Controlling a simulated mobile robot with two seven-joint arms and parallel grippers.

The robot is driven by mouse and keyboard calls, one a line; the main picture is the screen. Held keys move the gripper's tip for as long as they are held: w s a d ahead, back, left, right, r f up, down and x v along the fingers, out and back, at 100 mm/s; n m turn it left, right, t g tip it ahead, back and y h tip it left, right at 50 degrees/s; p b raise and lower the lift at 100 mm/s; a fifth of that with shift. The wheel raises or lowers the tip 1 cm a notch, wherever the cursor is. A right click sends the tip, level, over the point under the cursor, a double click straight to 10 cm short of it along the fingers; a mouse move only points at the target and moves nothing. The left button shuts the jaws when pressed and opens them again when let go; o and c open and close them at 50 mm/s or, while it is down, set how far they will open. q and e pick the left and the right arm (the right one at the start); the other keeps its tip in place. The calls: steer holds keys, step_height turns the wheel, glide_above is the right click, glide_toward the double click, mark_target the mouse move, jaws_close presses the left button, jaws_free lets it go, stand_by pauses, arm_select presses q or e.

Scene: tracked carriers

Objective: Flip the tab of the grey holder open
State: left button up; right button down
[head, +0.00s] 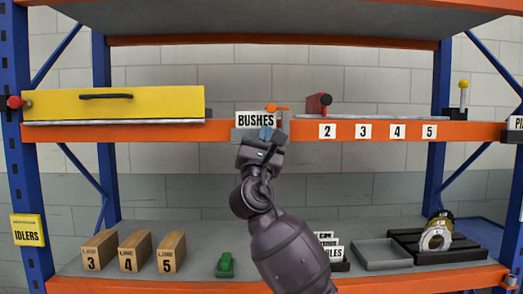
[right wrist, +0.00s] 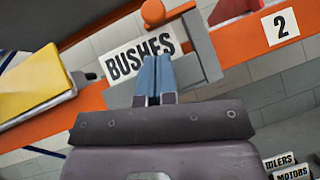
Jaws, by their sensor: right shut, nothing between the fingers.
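The grey holder (head: 237,134) is on the orange front beam of the upper shelf, around a white card reading BUSHES (head: 255,119). It also shows in the right wrist view (right wrist: 204,48). The orange tab (head: 278,108) is at the holder's top right, and its round end (right wrist: 153,12) shows above the card in the right wrist view. My right gripper (head: 266,132) is in front of the holder's lower right part, below the tab. Its blue fingers (right wrist: 153,62) are together and empty, over the card's lower edge. Whether they touch the holder I cannot tell. My left gripper is not in view.
A yellow drawer front (head: 115,104) is left on the upper shelf. Numbered cards (head: 328,131) line the beam. Below are wooden blocks (head: 134,251), a green object (head: 225,265) and a grey tray (head: 382,265).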

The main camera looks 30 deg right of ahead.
mark_target(277, 109)
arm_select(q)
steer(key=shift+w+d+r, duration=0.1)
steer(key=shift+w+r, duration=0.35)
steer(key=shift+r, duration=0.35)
arm_select(e)
steer(key=r, duration=0.2)
steer(key=shift+s+d+r, duration=0.25)
steer(key=shift+d+r, duration=0.05)
steer(key=shift+r, duration=0.05)
arm_select(q)
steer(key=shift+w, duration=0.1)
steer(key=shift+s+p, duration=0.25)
steer(key=shift+p, duration=0.05)
arm_select(e)
steer(key=shift+w+a+r+m+g+h, duration=0.15)
steer(key=shift+m+g+h, duration=0.2)
steer(key=shift+m+g, duration=0.3)
steer(key=shift+s+a+r+m+g+h, duration=0.15)
steer(key=shift+m+g+h, duration=0.25)
steer(key=shift+m, duration=0.35)
